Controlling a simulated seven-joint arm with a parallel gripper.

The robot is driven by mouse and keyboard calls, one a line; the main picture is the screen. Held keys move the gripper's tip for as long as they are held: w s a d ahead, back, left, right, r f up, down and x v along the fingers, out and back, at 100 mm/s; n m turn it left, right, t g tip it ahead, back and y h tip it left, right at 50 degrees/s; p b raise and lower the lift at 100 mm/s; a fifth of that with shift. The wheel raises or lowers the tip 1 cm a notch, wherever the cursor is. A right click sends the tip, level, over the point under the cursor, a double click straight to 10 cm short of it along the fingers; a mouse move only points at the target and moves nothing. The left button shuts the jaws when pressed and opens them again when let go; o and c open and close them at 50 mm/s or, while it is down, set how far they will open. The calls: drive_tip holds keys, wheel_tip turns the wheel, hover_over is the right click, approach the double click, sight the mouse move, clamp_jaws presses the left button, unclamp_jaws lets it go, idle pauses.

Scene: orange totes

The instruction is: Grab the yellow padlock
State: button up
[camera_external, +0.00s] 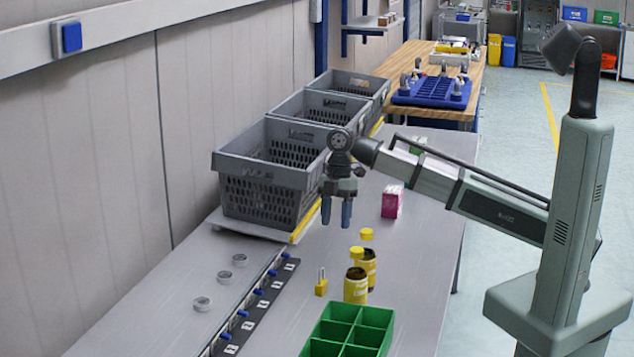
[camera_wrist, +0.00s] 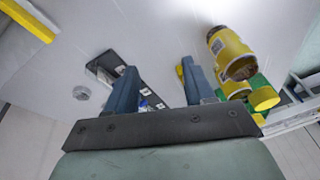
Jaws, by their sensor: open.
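The yellow padlock (camera_external: 321,284) stands upright on the grey table in the external view, its thin shackle pointing up. It is left of two yellow-labelled bottles. In the wrist view a small yellow patch (camera_wrist: 180,71), probably the padlock, shows beside one finger and is mostly hidden by it. My gripper (camera_external: 336,212) points down above the table, behind the padlock and clear of it. In the wrist view my gripper (camera_wrist: 160,95) has its two blue fingers apart, with nothing held between them.
Two bottles (camera_external: 356,288) with yellow labels stand right of the padlock. A green divided box (camera_external: 327,346) is in front. A strip with blue knobs (camera_external: 243,313) lies left. Grey crates (camera_external: 262,192) line the wall side. A pink box (camera_external: 391,202) stands behind the bottles.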

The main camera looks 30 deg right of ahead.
sight(321, 281)
drive_tip(key=s+a+n, duration=0.1)
drive_tip(key=s+a, duration=0.2)
drive_tip(key=s+a+r+t+h, duration=0.1)
drive_tip(key=s+a, duration=0.2)
drive_tip(key=s, duration=0.1)
drive_tip(key=s+a+r+n+t, duration=0.1)
drive_tip(key=s+a, duration=0.2)
drive_tip(key=a, duration=0.1)
drive_tip(key=shift+s+n+h, duration=0.3)
drive_tip(key=shift+h, duration=0.1)
drive_tip(key=shift+s+a+f, duration=0.1)
drive_tip(key=shift+f, duration=3.35)
drive_tip(key=shift+s+f, duration=0.1)
drive_tip(key=shift+f, duration=3.3)
drive_tip(key=shift+c, duration=0.5)
clamp_jaws()
